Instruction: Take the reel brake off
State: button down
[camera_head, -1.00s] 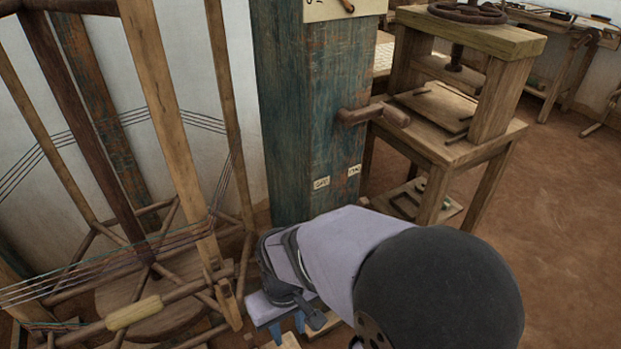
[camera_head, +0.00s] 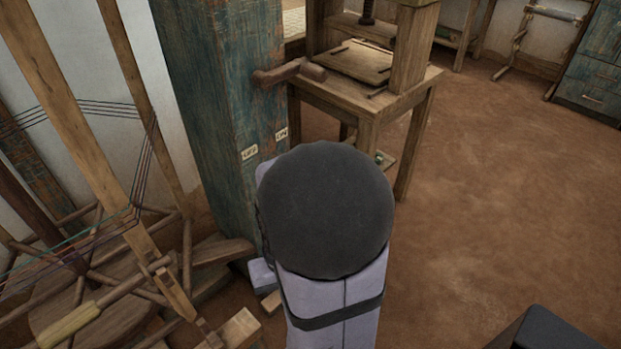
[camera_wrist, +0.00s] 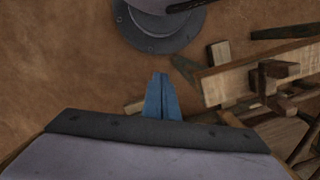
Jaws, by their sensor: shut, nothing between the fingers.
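A brown wooden lever (camera_head: 290,74) sticks out from the side of the worn blue-green post (camera_head: 225,85), its grip end toward the right. Below it on the post are two small pale labels, which seem to read OFF on the left (camera_head: 249,152) and ON on the right (camera_head: 281,134). The wooden reel (camera_head: 75,110) with thin coloured threads stands left of the post. My gripper's blue fingers (camera_wrist: 161,82) are shut and empty in the wrist view, over brown floor. In the head view my arm hides them, low in front of the post and apart from the lever.
A wooden press table (camera_head: 365,95) stands right behind the post. Wooden pieces (camera_head: 235,330) lie low beside the reel. The wrist view shows wooden frame parts (camera_wrist: 260,75) at right. Bare floor (camera_head: 480,190) is open at right.

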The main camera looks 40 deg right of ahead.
jog(key=s+d+f+m+t+y+b, duration=0.3)
jog(key=d+f+m, duration=0.3)
jog(key=f+m, duration=0.15)
jog(key=s+d+f+m+t+y+b, duration=0.2)
jog(key=d+f+m+t+b, duration=0.1)
jog(key=d+f+m, duration=0.5)
jog(key=w+d+r+m+t+h, duration=0.2)
jog(key=w+d+r+m+t, duration=0.2)
jog(key=w+d+r+t, duration=0.4)
jog(key=w+d+r+n+t+h, duration=0.1)
jog(key=w+d+r+n+t, duration=0.1)
jog(key=r, duration=0.4)
jog(key=w+d+r+n+t+h, duration=0.1)
jog(key=w+d+r+n+t, duration=0.1)
jog(key=d+r, duration=0.4)
jog(key=shift+w+d+r+t+h, duration=0.3)
jog(key=shift+w+r+t, duration=0.45)
jog(key=shift+w, duration=0.3)
jog(key=shift+f, duration=0.1)
